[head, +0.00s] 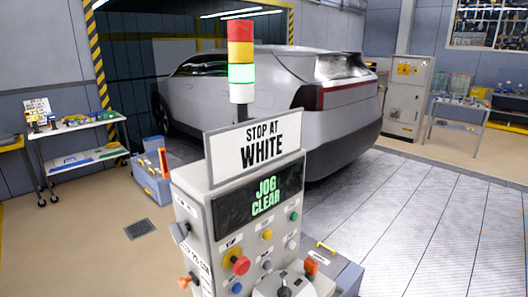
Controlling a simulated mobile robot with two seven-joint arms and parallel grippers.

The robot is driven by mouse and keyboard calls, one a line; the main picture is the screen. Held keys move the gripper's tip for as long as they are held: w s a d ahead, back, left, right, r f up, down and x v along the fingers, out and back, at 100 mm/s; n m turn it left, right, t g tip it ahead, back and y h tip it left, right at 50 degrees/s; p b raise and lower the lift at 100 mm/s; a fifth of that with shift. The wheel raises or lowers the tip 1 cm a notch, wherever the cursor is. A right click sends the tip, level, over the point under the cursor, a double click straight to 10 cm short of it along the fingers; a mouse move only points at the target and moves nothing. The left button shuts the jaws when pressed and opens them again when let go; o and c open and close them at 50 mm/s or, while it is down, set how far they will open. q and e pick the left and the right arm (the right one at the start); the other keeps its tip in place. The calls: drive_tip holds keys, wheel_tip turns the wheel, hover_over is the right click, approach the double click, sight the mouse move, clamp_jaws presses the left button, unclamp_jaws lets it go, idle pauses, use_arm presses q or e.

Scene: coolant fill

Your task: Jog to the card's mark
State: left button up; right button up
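A card (254,144) reading "STOP AT WHITE" stands on top of a grey control pedestal (190,207). Below it, a dark screen (259,201) shows "JOG CLEAR" in green letters. Behind the card rises a light tower (241,53) with red, yellow, green and white bands; the green band is lit. The pedestal's front carries a red knob on yellow (239,264) and several small coloured buttons. At its foot edge is a grey box with a dark knob (284,291), cut off by the frame. Neither gripper shows.
A silver car (345,125) stands behind the pedestal, beside a slatted metal floor (432,215). A cart (85,140) with small items stands at left, a grey cabinet (405,112) and another table (460,105) at right. The floor at left is mostly clear.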

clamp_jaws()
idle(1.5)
